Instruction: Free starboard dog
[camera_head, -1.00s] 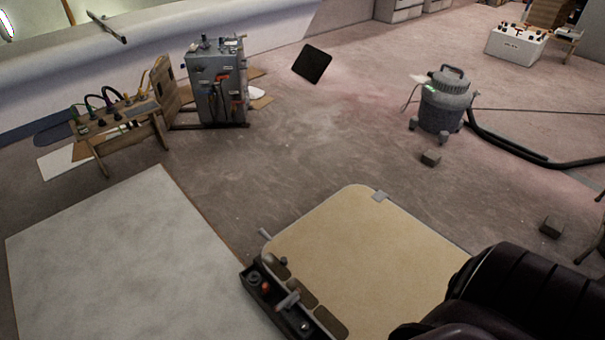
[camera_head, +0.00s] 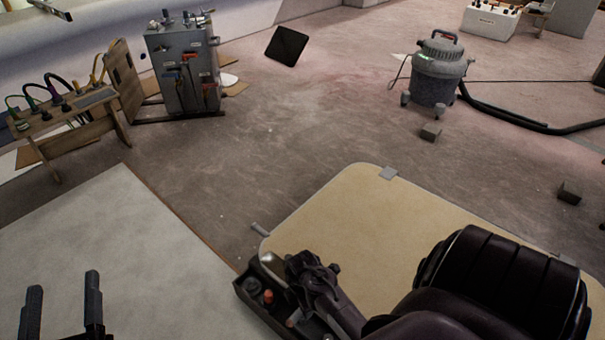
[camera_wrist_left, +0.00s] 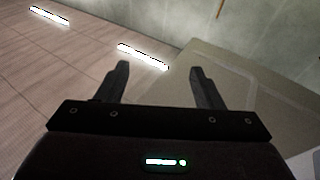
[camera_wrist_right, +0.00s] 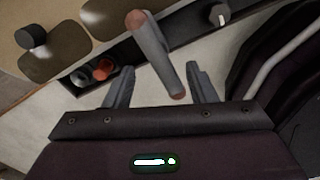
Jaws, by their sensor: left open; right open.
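A beige panel (camera_head: 350,225) with rounded corners lies in front of me. Which fitting is the starboard dog, I cannot tell. My right gripper (camera_head: 308,268) is over the panel's near left edge, above a dark tray (camera_head: 247,291). In the right wrist view a grey lever (camera_wrist_right: 155,55) with reddish ends shows between the open fingers; contact is unclear. My left gripper (camera_head: 62,282) is open and empty over a pale board, far from the panel.
The dark tray holds a red-orange knob (camera_head: 268,296). The pale board (camera_head: 110,230) fills the left front. A grey cabinet (camera_head: 185,70), a wooden bench with cables (camera_head: 75,105) and a vacuum (camera_head: 437,75) with its hose stand behind.

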